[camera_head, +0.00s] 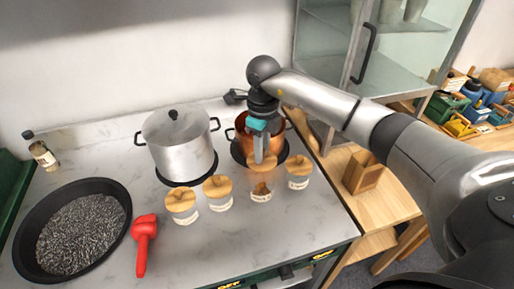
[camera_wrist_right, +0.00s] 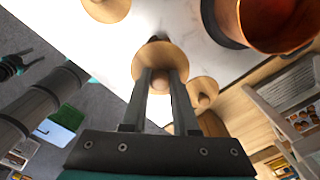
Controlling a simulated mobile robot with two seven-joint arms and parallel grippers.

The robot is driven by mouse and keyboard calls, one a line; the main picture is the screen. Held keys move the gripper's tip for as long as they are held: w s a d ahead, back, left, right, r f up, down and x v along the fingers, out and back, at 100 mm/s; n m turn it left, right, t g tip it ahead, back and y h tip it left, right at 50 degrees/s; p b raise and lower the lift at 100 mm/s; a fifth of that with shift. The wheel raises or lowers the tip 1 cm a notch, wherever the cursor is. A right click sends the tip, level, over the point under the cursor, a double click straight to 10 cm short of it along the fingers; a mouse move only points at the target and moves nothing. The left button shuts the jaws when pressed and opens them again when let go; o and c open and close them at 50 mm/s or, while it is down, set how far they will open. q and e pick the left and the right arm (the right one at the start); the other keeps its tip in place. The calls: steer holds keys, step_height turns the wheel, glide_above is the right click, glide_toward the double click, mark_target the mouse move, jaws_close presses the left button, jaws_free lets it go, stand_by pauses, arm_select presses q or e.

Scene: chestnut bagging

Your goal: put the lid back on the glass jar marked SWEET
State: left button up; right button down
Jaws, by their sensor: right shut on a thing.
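My right gripper (camera_head: 262,157) points down and is shut on the knob of a round wooden lid (camera_head: 262,167). In the right wrist view the fingers (camera_wrist_right: 160,82) grip the knob, and the lid (camera_wrist_right: 160,55) lies beyond them. Below the lid in the head view is a glass jar (camera_head: 261,190) with brown contents and a pale label too small to read. The lid is over or close above this jar; I cannot tell whether they touch. A dark gripper-like part of mine (camera_wrist_right: 14,67), perhaps the left gripper, shows at the left of the right wrist view.
Lidded jars stand left (camera_head: 218,195) (camera_head: 182,208) and right (camera_head: 299,173) of it. Behind are a copper pot (camera_head: 243,137) and a steel pot (camera_head: 178,145). A dark pan (camera_head: 25,241) and red scoop (camera_head: 143,236) lie left. The front counter is clear.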

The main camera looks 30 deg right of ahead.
mark_target(261, 166)
step_height(261, 166, down, 4)
steer(key=shift+a+r+b, duration=0.1)
steer(key=shift+r+b, duration=0.15)
steer(key=shift+b, duration=0.95)
steer(key=shift+f+b, duration=0.8)
steer(key=shift+f, duration=0.3)
steer(key=shift+f, duration=0.15)
stand_by(0.3)
steer(key=c, duration=0.6)
jaws_free()
steer(key=shift+o, duration=0.4)
steer(key=o, duration=0.4)
